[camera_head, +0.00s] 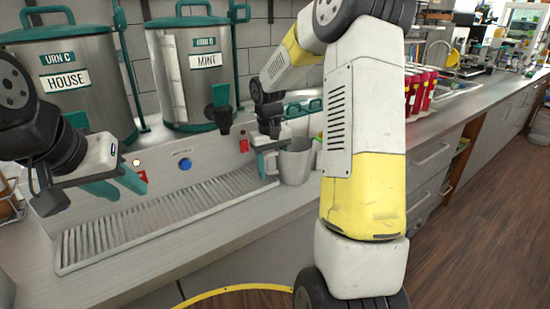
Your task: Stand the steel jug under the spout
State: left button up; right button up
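The steel jug (296,162) stands upright on the counter, just past the right end of the slatted drip tray (150,222). My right gripper (268,156) is at the jug's left side, with a teal finger showing close to it. The other finger is not clear, so I cannot tell whether it grips the jug. My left gripper (116,187) is open and empty above the left part of the tray. The dark tap spout (222,118) of the MINT urn (190,75) hangs above the tray, left of the jug. The HOUSE urn's spout is hidden behind my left arm.
The HOUSE urn (85,95) stands at the left. A blue button (185,164) is on the panel behind the tray. Red cups or bottles (422,90) stand to the right, behind my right arm. The tray surface under the MINT spout is clear.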

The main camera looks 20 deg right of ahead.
grip_shut()
jog(key=shift+r, duration=0.15)
